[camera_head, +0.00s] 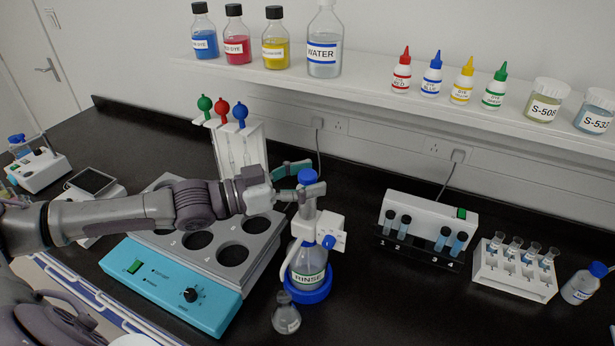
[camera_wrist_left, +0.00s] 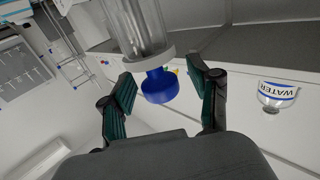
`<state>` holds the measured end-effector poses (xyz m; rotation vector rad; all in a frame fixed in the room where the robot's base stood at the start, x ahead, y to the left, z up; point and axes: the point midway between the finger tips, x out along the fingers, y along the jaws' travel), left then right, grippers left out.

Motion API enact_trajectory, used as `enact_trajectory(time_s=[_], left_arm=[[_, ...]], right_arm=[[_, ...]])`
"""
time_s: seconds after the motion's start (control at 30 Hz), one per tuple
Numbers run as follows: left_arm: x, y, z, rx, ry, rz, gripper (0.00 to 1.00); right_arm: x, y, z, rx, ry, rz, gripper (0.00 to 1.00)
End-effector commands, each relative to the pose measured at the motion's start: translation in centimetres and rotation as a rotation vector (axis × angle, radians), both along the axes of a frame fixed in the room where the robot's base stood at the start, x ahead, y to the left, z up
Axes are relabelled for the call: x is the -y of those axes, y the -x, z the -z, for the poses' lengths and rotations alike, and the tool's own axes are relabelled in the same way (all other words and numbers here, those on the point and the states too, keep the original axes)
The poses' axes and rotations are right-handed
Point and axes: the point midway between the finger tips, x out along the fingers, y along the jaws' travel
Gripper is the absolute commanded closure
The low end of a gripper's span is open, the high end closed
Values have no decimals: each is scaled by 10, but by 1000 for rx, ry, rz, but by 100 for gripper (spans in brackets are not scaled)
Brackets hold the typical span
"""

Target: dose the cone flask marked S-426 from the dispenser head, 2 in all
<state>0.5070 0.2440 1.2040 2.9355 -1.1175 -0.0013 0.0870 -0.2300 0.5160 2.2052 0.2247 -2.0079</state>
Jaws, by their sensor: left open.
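The dispenser head (camera_head: 325,229) is a white unit with a clear upper cylinder and a blue top knob (camera_head: 307,176), mounted on a RINSE bottle (camera_head: 306,264) in a blue base ring. My left gripper (camera_head: 300,178) is open, with its fingers on either side of the knob. In the left wrist view the blue knob (camera_wrist_left: 160,87) lies between the two open fingers (camera_wrist_left: 163,77), with visible gaps. A small cone flask (camera_head: 286,315) stands in front of the RINSE bottle; its label is too small to read. My right gripper is out of view.
A blue-fronted heating block (camera_head: 172,285) with round wells is left of the bottle. A rack with coloured-top pipettes (camera_head: 240,145) stands behind. A white device with vials (camera_head: 428,222) and a tube rack (camera_head: 515,270) stand right. Bare bench lies between.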

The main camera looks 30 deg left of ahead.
Motion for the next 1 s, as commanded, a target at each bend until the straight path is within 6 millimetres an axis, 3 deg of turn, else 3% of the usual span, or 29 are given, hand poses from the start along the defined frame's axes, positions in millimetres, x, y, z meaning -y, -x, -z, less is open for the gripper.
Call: enact_trajectory(time_s=[0.3, 0.67, 1.0], left_arm=[[1, -1, 0, 0, 0, 0, 39], [1, -1, 0, 0, 0, 1, 99], [1, -1, -9, 1, -1, 1, 100]], right_arm=[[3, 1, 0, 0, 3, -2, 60], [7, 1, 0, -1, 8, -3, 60], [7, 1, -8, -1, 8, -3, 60]])
